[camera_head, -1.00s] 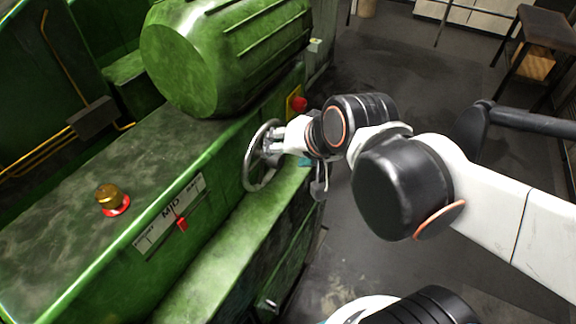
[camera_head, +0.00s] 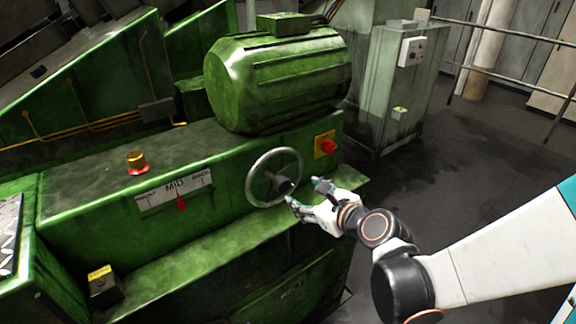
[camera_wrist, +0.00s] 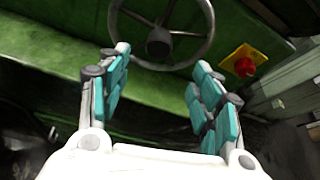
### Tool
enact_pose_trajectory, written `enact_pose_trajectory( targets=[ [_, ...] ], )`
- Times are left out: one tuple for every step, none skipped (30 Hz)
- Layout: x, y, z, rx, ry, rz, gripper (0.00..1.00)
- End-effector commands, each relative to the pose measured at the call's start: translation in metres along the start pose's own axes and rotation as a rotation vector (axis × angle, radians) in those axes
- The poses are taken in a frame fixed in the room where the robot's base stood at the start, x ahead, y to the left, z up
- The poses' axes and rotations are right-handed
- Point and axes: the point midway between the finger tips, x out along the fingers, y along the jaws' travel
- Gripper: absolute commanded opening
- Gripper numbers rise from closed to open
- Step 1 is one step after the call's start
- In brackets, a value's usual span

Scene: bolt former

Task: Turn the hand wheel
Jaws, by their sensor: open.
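The hand wheel (camera_head: 251,184) is a grey metal ring with spokes and a central hub, on the front of the green machine. In the wrist view the wheel (camera_wrist: 204,42) is at the top, beyond the fingertips. My gripper (camera_head: 306,195) is open and empty, just in front of the wheel's lower right side. In the wrist view its teal-padded fingers (camera_wrist: 158,62) are spread apart, with nothing between them. The fingers appear apart from the rim, just below the hub.
A red button on a yellow plate (camera_head: 325,146) sits right of the wheel; it also shows in the wrist view (camera_wrist: 244,65). A green motor housing (camera_head: 280,80) is above. A slider panel (camera_head: 175,193) is to the left. A green ledge (camera_head: 215,245) runs below. Open floor lies right.

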Motion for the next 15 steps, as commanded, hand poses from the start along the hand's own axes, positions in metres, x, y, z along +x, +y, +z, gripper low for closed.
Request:
enact_pose_trajectory(
  targets=[
    [0.003, 0.0, -0.001, 0.009, -0.002, 0.0, 0.59],
    [0.005, 0.0, -0.001, 0.011, -0.003, 0.0, 0.59],
    [0.009, 0.0, -0.001, 0.011, -0.003, 0.0, 0.59],
    [0.012, 0.001, -0.001, 0.01, -0.003, 0.001, 0.59],
    [0.016, 0.001, -0.001, 0.01, -0.003, 0.001, 0.59],
    [0.023, 0.001, -0.001, 0.009, -0.003, 0.002, 0.59],
    [0.028, 0.001, -0.002, 0.009, -0.002, 0.002, 0.59],
    [0.033, 0.001, -0.002, 0.008, -0.002, 0.002, 0.59],
    [0.041, 0.001, -0.002, 0.008, -0.002, 0.002, 0.59],
    [0.048, 0.002, -0.002, 0.008, -0.002, 0.002, 0.59],
    [0.054, 0.002, -0.002, 0.007, -0.002, 0.002, 0.59],
    [0.061, 0.001, -0.002, 0.006, -0.002, 0.001, 0.59],
    [0.068, 0.001, -0.002, 0.007, -0.002, 0.001, 0.59],
    [0.074, 0.001, -0.002, 0.008, -0.002, 0.002, 0.59],
    [0.081, 0.002, -0.002, 0.006, -0.002, 0.002, 0.59]
  ],
)
